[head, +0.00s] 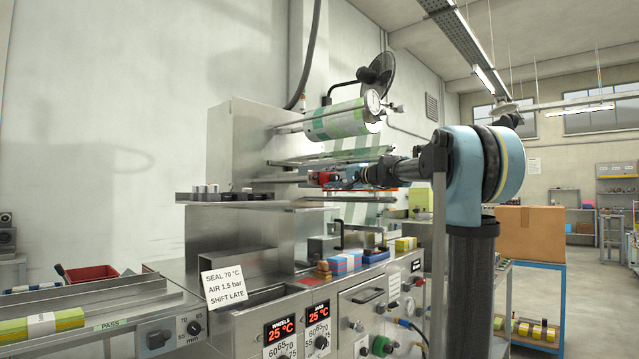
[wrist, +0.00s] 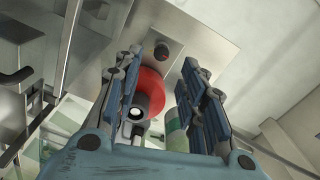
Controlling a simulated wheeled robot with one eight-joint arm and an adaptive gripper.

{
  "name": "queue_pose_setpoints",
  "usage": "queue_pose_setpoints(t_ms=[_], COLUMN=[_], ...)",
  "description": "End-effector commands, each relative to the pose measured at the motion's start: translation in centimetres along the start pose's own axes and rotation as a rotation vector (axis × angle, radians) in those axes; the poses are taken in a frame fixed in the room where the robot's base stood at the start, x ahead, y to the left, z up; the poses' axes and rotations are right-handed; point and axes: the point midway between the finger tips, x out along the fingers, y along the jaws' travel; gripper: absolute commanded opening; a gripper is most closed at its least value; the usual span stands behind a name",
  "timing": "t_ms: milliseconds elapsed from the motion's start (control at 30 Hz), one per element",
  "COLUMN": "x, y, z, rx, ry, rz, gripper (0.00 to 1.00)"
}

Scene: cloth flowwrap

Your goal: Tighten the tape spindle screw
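A red round part (wrist: 150,88) with a grey hub and a pale-centred dark end (wrist: 137,114) shows between my fingers in the wrist view. It may be the tape spindle and its screw, but I cannot tell for sure. In the head view a red part (head: 322,177) shows at the fingers of my gripper (head: 318,179), beside the steel machine. My gripper in the wrist view (wrist: 160,60) has its two blue fingers apart, one on each side of the red part. The left finger covers part of its edge; contact is unclear.
A green-and-white film roll (head: 335,121) sits above my gripper, with film hanging behind. A dark knob (wrist: 162,50) stands out from the steel plate in the wrist view. The steel machine housing (head: 250,140) is on the left. Colored wrapped stacks (head: 345,262) lie below.

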Motion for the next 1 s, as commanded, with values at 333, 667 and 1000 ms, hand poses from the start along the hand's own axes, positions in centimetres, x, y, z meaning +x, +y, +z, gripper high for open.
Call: queue_pose_setpoints(t_ms=[333, 667, 1000], x=[5.2, 6.5, 6.4], y=[0.0, 0.0, 0.0], z=[0.1, 0.0, 0.0], rx=[0.0, 0.0, 0.0], ry=[-0.002, 0.0, 0.0], rz=[-0.001, 0.0, 0.0], gripper=[0.38, 0.38, 0.0])
